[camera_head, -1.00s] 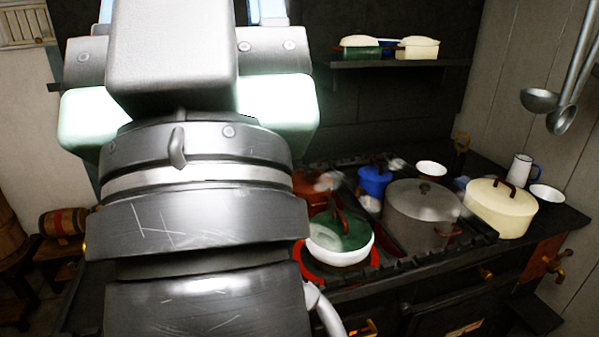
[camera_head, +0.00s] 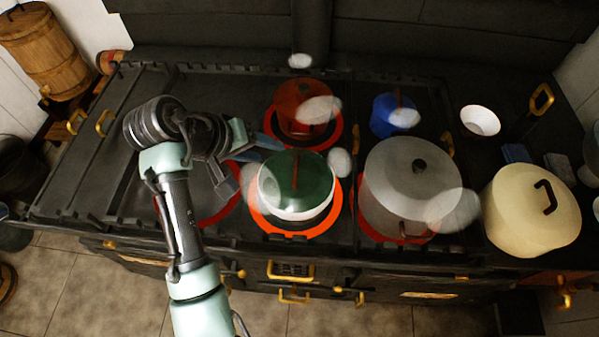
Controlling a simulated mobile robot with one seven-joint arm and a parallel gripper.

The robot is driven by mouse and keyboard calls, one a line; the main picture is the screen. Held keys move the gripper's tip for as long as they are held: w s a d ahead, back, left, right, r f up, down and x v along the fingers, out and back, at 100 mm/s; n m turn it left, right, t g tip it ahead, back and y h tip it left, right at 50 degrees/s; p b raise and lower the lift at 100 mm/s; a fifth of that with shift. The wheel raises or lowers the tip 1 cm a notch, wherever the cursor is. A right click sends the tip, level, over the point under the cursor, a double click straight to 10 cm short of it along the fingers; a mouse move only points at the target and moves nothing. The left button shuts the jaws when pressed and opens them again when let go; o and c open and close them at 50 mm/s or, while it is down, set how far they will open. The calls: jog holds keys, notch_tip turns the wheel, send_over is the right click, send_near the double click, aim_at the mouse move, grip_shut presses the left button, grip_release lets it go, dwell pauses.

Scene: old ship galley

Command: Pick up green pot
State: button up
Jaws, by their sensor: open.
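The green pot (camera_head: 296,180) has a dark green lid with a reddish-brown handle and a white lower body. It stands upright on a glowing red-orange burner (camera_head: 289,233) at the front middle of the stove. My gripper (camera_head: 247,168) is just left of the pot, its jaws open toward the pot's left side. I cannot tell whether a finger touches the pot. Nothing shows between the jaws.
A red pot (camera_head: 300,105) stands behind the green pot, and a large grey pot (camera_head: 412,180) is close on its right. A blue pot (camera_head: 388,118), a white bowl (camera_head: 480,120) and a cream pot (camera_head: 532,210) stand farther right. Steam puffs drift over the stove (camera_head: 95,180).

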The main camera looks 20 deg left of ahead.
jog(key=p, duration=0.1)
send_over(294, 167)
jog(key=s+a, duration=0.2)
jog(key=s, duration=0.1)
jog(key=f, duration=0.6)
jog(key=shift+w+f, duration=0.1)
jog(key=shift+w, duration=0.15)
jog(key=x, duration=0.1)
jog(key=p+x, duration=0.1)
jog(key=x, duration=0.2)
jog(key=shift+s+d+f+p, duration=0.25)
jog(key=shift+d+f+p, duration=0.05)
jog(key=shift+d+f, duration=0.1)
jog(key=shift+w+f, duration=0.25)
jog(key=shift+f, duration=0.1)
grip_shut()
